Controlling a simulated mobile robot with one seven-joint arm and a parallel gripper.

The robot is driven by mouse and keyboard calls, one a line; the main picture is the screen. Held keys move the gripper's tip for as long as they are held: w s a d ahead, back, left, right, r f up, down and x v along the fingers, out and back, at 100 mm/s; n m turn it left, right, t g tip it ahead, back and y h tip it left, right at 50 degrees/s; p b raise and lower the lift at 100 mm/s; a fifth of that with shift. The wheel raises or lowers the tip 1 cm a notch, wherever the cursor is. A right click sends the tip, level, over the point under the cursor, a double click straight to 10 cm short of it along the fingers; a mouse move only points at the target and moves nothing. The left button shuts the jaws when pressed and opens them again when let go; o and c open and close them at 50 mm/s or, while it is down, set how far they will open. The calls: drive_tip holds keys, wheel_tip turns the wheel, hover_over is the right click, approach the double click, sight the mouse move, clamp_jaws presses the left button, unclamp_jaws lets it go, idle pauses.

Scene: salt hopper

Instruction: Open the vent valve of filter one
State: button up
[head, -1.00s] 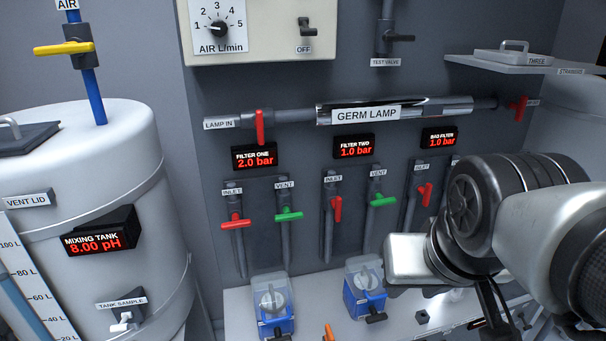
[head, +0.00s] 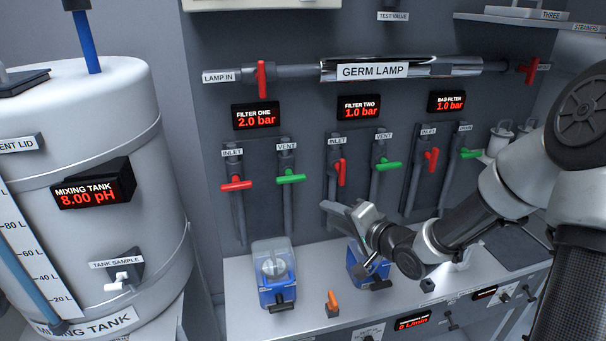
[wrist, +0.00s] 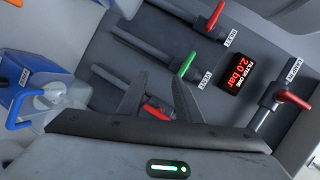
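The filter one vent valve has a green handle (head: 290,178) lying crosswise to its upright grey pipe, under the VENT label. The filter one display (head: 256,116) reads 2.0 bar. My gripper (head: 338,212) is low and to the right of this handle, in front of the panel and clear of it. In the wrist view the green handle (wrist: 187,66) lies beyond the fingertips. My gripper (wrist: 158,92) is open there, its two dark fingers spread with nothing held. A red handle (wrist: 157,111) shows between the fingers, partly hidden by the gripper body.
The red filter one inlet handle (head: 236,184) is crosswise, left of the vent. The red filter two inlet handle (head: 341,172) is upright, with a green filter two vent handle (head: 388,166) beside it. A blue pump (head: 273,285) stands on the bench below. The mixing tank (head: 90,250) is left.

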sight(293, 181)
drive_tip(key=w+a+m+y, duration=0.1)
drive_tip(key=w+a, duration=0.2)
drive_tip(key=w, duration=0.1)
drive_tip(key=w+a+r+m+t+y, duration=0.1)
drive_tip(key=w+a, duration=0.3)
drive_tip(key=w, duration=0.1)
drive_tip(key=w+a+t+b, duration=0.1)
drive_tip(key=w+a, duration=0.3)
drive_tip(key=shift+w+r+m+y, duration=0.3)
drive_tip(key=shift+r+m+y, duration=0.05)
drive_tip(key=shift+m+y, duration=0.05)
clamp_jaws()
